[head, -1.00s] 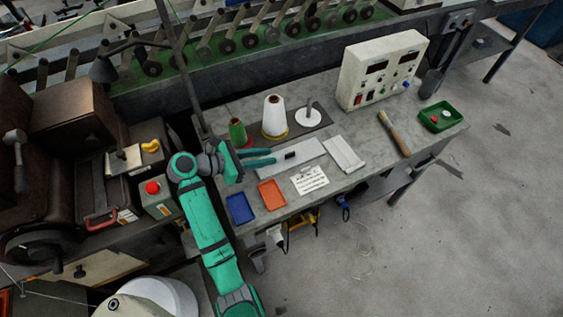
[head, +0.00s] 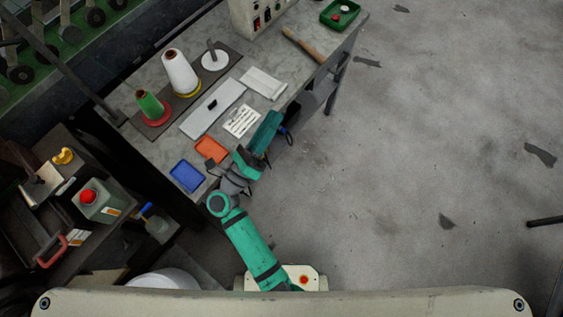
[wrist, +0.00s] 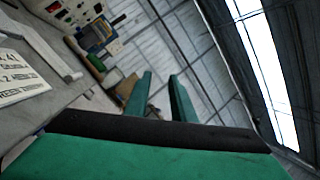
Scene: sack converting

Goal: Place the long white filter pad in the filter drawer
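Two pale flat pieces lie on the grey workbench. One is a long white slab (head: 213,107) with a small black piece on it. The other is a shorter white piece (head: 264,83) with a raised strip along one side; it also seems to show in the wrist view (wrist: 48,42). I cannot tell for sure which is the filter pad and which is the filter drawer. My gripper (head: 270,126) is at the bench's front edge, beside the printed card and apart from both white pieces. In the wrist view its fingers (wrist: 160,97) are apart with nothing between them.
A printed card (head: 241,120), an orange tray (head: 211,149) and a blue tray (head: 187,175) lie near the front edge. Thread cones (head: 180,73) stand behind. Open floor is right.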

